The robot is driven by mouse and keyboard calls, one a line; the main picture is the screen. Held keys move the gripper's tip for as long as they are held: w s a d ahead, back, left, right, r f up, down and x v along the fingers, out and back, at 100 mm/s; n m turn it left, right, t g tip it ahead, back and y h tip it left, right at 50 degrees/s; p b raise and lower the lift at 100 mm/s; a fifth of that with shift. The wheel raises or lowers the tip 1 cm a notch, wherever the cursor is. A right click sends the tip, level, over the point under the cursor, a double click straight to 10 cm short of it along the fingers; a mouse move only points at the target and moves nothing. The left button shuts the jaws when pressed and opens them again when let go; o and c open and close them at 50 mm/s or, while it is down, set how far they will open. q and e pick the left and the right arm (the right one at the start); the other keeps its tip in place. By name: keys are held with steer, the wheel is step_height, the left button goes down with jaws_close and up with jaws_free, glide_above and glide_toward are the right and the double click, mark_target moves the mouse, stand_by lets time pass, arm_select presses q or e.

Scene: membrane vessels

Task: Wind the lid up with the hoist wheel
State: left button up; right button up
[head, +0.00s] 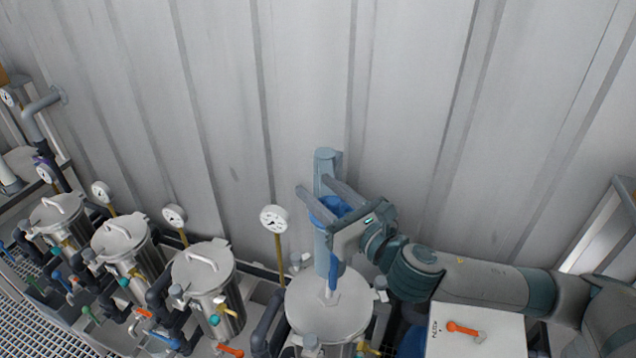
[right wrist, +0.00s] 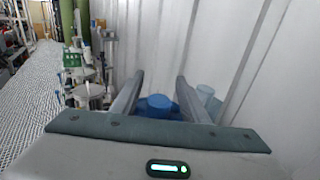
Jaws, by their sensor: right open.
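The hoist is a blue-grey post (head: 325,163) in the head view, standing behind the nearest vessel's lid. A blue round part, seemingly the hoist wheel (head: 334,205), is on it. The wheel shows in the right wrist view (right wrist: 158,104) too, between the fingers. The round steel lid (head: 335,312) lies below the hoist; whether it rests on its vessel is hard to tell. My right gripper (head: 311,184) is open, with its fingers on either side of the wheel; contact cannot be told. It also shows in the right wrist view (right wrist: 159,76). My left gripper is not in view.
Several steel vessels with handled lids (head: 203,266) stand in a row to the left. A pressure gauge (head: 275,219) rises left of the hoist. A white box (head: 475,335) with an orange lever is at the lower right. A ribbed wall (head: 420,110) is close behind.

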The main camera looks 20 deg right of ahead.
steer(key=shift+s, duration=0.15)
jaws_close()
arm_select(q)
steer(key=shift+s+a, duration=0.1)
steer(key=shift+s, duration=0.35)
